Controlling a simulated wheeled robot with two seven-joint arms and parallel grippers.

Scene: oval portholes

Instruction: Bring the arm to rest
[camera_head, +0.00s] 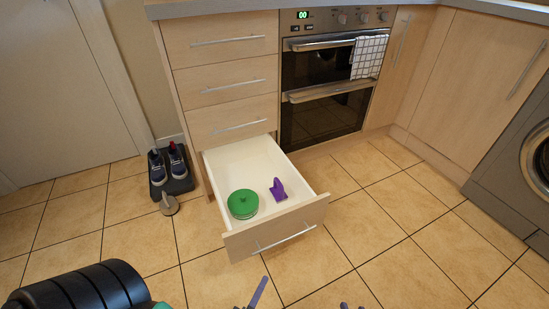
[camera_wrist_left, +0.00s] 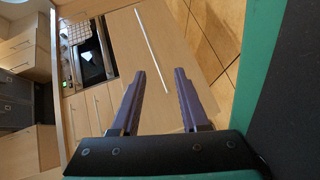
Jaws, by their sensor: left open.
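My left arm (camera_head: 85,290) comes in at the bottom left of the head view. My left gripper (camera_head: 302,293) shows only its purple fingertips at the bottom edge, in front of the open drawer and apart from it. In the left wrist view my left gripper (camera_wrist_left: 159,80) is open, with nothing between its two fingers. A pale wooden drawer front (camera_wrist_left: 175,35) with a long handle (camera_wrist_left: 153,50) shows beyond the fingers. My right gripper is not in view.
The bottom drawer (camera_head: 296,217) stands pulled out, holding a green lidded pot (camera_head: 243,204) and a purple object (camera_head: 278,190). The tiled floor (camera_head: 400,225) at right is clear.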

